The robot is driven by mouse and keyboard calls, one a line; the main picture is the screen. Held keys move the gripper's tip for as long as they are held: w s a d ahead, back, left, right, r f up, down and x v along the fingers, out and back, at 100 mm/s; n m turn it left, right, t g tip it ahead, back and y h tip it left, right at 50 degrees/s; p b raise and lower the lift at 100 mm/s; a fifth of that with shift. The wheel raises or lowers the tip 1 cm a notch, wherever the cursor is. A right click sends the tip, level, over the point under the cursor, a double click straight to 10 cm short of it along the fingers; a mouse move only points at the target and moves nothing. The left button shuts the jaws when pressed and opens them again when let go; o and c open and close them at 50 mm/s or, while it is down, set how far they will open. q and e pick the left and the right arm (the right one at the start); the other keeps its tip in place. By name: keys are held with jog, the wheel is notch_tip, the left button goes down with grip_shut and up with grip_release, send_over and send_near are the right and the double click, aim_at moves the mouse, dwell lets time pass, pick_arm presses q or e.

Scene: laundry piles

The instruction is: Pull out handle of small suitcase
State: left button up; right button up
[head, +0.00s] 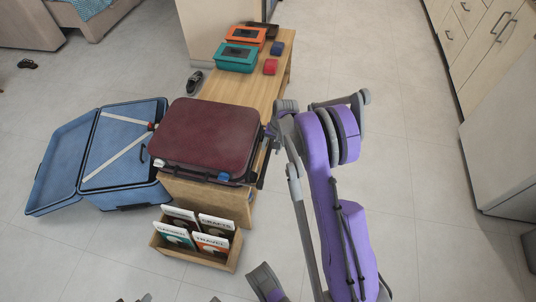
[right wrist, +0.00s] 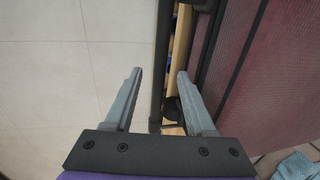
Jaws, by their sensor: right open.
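The small suitcase (head: 205,132) is maroon, closed, and lies flat on the wooden bench (head: 262,80). Its maroon side fills the right of the right wrist view (right wrist: 262,85). A dark bar (right wrist: 161,70), which looks like its handle, runs lengthwise between my right gripper's fingers in that view; I cannot tell whether they touch it. My right gripper (head: 271,132) is at the suitcase's right edge, open, with the fingers either side of the bar. Only small grey tips, perhaps my left gripper's, show at the bottom edge of the head view; its state is unclear.
A blue suitcase (head: 66,160) lies open on the floor at left. A wooden box (head: 192,254) of magazines stands in front of the bench. Orange (head: 247,35) and teal (head: 236,57) boxes sit farther along the bench. Cabinets (head: 488,50) stand at right; floor between is clear.

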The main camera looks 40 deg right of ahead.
aim_at(268, 155)
jog(key=shift+w+a+f+b, duration=0.15)
jog(key=shift+w+f+b, duration=0.05)
jog(key=shift+f, duration=0.95)
jog(key=shift+w+a+f+b, duration=0.15)
jog(key=shift+f, duration=0.95)
jog(key=shift+c, duration=0.2)
grip_shut()
